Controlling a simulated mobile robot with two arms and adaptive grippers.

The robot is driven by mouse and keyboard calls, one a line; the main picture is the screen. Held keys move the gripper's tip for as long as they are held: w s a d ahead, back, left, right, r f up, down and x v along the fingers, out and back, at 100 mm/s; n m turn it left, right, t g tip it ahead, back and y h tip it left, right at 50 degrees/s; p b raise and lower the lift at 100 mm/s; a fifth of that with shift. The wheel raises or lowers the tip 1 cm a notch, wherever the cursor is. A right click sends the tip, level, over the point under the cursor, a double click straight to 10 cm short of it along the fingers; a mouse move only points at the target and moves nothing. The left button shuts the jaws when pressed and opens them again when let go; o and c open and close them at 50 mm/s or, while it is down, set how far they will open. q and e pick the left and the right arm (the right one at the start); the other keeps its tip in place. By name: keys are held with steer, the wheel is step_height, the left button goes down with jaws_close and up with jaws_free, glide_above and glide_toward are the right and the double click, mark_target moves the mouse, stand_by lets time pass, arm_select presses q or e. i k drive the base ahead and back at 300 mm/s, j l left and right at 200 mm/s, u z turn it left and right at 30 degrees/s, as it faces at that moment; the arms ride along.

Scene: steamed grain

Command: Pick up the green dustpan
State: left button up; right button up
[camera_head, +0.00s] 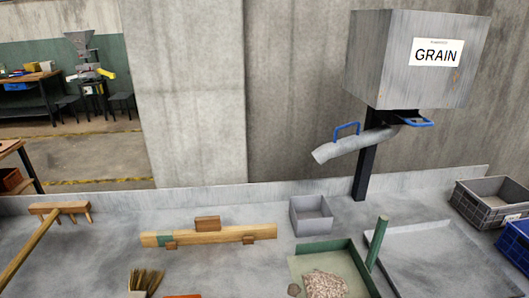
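The green dustpan (347,245) sits on the grey worktop at the lower right of the head view. Its green rim surrounds a paler green floor. A green cylindrical handle (377,240) rises at its right side, tilted slightly. A heap of pale grain (325,284) lies on the dustpan's floor, with a small brown lump (294,289) beside it. The near part of the dustpan is cut off by the bottom edge. Neither of my grippers is in view.
A grey open box (311,216) stands behind the dustpan, and a shallow grey tray (425,252) lies to its right. A wooden beam (210,235), brush (146,280) and wooden rake (60,209) lie left. The grain hopper (385,60) stands behind on a post. Crates (488,206) stand far right.

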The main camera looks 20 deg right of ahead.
mark_target(333, 268)
steer(key=z, duration=1.4)
